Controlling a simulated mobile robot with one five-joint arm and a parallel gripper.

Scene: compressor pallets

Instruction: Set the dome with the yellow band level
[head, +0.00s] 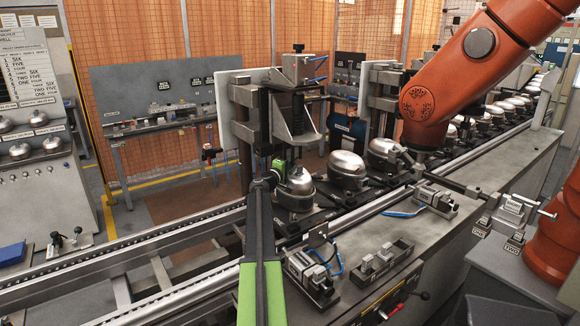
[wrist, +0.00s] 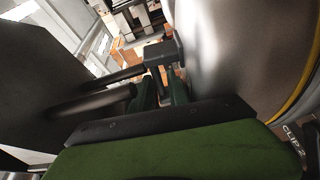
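A silver dome (head: 299,181) sits in a dark holder on the conveyor, the nearest of the row. In the wrist view a large silver dome (wrist: 225,50) fills the right side, with a yellow band (wrist: 295,105) along its lower edge. The band is not clear in the head view, and I cannot tell how far the dome tilts. My gripper (head: 274,172) is at the left side of the nearest dome. In the wrist view its green-dark fingers (wrist: 162,94) sit close together by a dark block on a rod (wrist: 163,53). Whether they grip anything is unclear.
More silver domes (head: 347,165) stand behind on the line. A grey press frame (head: 297,110) rises over the nearest dome. An orange robot arm (head: 430,95) reaches in from the right. Clamp blocks (head: 312,275) stand on the front bench. A "CLIP 2" label (wrist: 293,140) is beside the banded dome.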

